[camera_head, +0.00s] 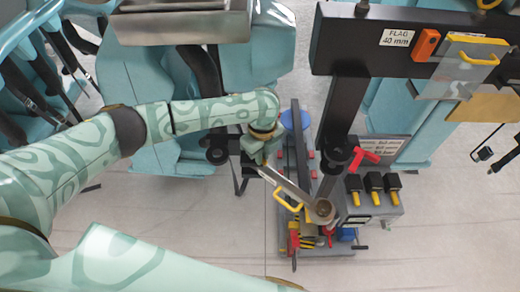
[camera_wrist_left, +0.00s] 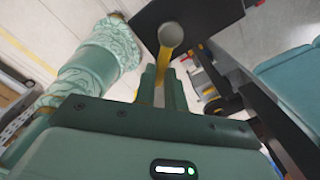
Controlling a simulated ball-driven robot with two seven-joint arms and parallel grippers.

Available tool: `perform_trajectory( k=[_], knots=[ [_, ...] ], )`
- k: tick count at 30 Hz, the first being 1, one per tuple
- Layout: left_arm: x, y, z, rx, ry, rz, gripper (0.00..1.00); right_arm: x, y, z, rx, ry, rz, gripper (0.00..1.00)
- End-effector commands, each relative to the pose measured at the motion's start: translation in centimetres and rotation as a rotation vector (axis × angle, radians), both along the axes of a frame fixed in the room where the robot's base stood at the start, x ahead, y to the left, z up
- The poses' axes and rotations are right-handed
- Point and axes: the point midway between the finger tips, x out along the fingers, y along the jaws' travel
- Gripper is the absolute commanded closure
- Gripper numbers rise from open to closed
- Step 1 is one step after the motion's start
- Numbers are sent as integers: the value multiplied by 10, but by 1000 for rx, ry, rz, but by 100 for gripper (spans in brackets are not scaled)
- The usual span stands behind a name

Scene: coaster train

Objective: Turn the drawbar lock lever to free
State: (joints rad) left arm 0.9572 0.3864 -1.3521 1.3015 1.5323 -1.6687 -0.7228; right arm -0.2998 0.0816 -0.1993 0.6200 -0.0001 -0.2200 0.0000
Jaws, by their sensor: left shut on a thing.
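My left gripper (camera_head: 266,158) is above the coupling rig in the middle of the head view. In the left wrist view its fingers (camera_wrist_left: 163,82) are shut on a yellow bar, which I take as the lock lever (camera_wrist_left: 192,50). In the head view the yellow handle (camera_head: 288,206) shows beside a grey metal bar (camera_head: 293,189). A round metal tube end (camera_wrist_left: 171,35) on a dark block shows just beyond the fingers. The grasp itself is partly hidden. My right gripper is out of view.
A black post (camera_head: 342,105) and crossbeam stand close right of the rig. A red handle (camera_head: 363,157) sticks out beside the post. Several black blocks with yellow tabs (camera_head: 374,184) sit on a grey box. Open pale floor (camera_head: 450,220) lies to the right.

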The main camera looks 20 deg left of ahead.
Motion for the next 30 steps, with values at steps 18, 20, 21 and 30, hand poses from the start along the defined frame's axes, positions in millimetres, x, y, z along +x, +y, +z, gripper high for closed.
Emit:
perform_trajectory(
  k=[18, 20, 21, 30],
  knots=[
    [17, -7, 1, -1, 4, 428, 100, 0, 3, 57, 4, -2, 0, 64],
    [18, -8, 1, -2, 3, 450, 100, 1, 3, 58, 4, -2, 0, 64],
    [19, -7, 1, -2, 3, 463, 100, 1, 3, 59, 4, -2, 0, 64],
    [21, -7, 0, -2, 1, 505, 100, 1, 3, 61, 4, -2, 0, 64]
  ],
)
